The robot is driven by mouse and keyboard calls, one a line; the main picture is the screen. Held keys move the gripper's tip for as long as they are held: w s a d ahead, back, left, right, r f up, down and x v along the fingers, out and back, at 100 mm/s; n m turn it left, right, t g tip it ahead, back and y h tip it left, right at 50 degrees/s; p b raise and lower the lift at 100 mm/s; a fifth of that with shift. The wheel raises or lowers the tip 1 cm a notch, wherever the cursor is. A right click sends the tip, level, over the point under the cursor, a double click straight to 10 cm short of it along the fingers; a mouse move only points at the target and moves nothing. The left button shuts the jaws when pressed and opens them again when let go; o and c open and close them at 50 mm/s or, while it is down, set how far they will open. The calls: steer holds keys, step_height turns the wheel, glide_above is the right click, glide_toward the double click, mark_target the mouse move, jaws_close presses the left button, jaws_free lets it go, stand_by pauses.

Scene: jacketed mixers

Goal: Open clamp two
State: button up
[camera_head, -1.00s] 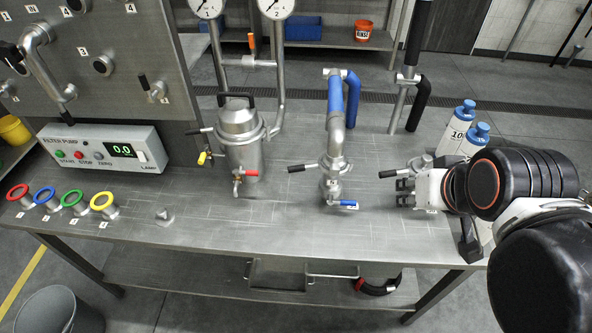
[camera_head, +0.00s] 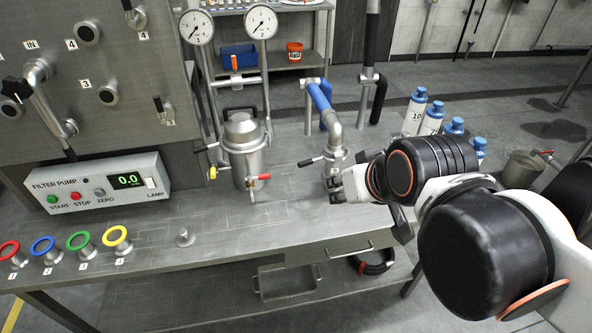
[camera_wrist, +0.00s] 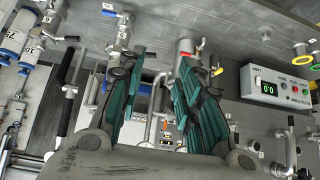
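Two clamp-like fittings with black handles show in the head view, and I cannot read which is number two. One handle (camera_head: 311,161) sticks out left from the joint under the blue-sleeved pipe (camera_head: 325,108). The other is at the lid of the steel vessel (camera_head: 246,155). My gripper (camera_head: 335,187) is just in front of the blue-sleeved pipe's lower fitting and partly hides it. In the wrist view my gripper (camera_wrist: 158,95) has its two green-padded fingers spread apart with nothing held between them. The vessel (camera_wrist: 185,50) shows beyond them, and I cannot tell contact with the fitting.
The filter pump box (camera_head: 97,183) and coloured ring knobs (camera_head: 118,239) are at the left. Several blue-capped bottles (camera_head: 432,118) stand behind my arm. Two gauges (camera_head: 262,21) rise behind the vessel.

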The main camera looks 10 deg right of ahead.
steer(key=w+a+r+m+t+h+b, duration=0.1)
steer(key=w+a+r+t, duration=0.35)
steer(key=w, duration=0.75)
steer(key=w+a+r+m+t+h, duration=0.15)
steer(key=w+r+t, duration=0.35)
steer(key=w+r, duration=0.55)
steer(key=w+a+r+m+t+h+b, duration=0.15)
steer(key=w+r+t, duration=0.35)
steer(key=w, duration=0.8)
steer(key=m+g+h, duration=1.2)
steer(key=g+h, duration=0.2)
steer(key=g, duration=0.4)
glide_toward(309, 162)
steer(key=shift+t, duration=0.25)
steer(key=b+x, duration=0.1)
steer(key=x, duration=0.2)
steer(key=b+x, duration=0.1)
steer(key=x, duration=0.3)
steer(key=b+x, duration=0.1)
steer(key=x, duration=0.2)
steer(key=shift+w+d+f+b, duration=0.2)
steer(key=shift+f+b, duration=0.15)
steer(key=shift+b, duration=0.05)
jaws_close()
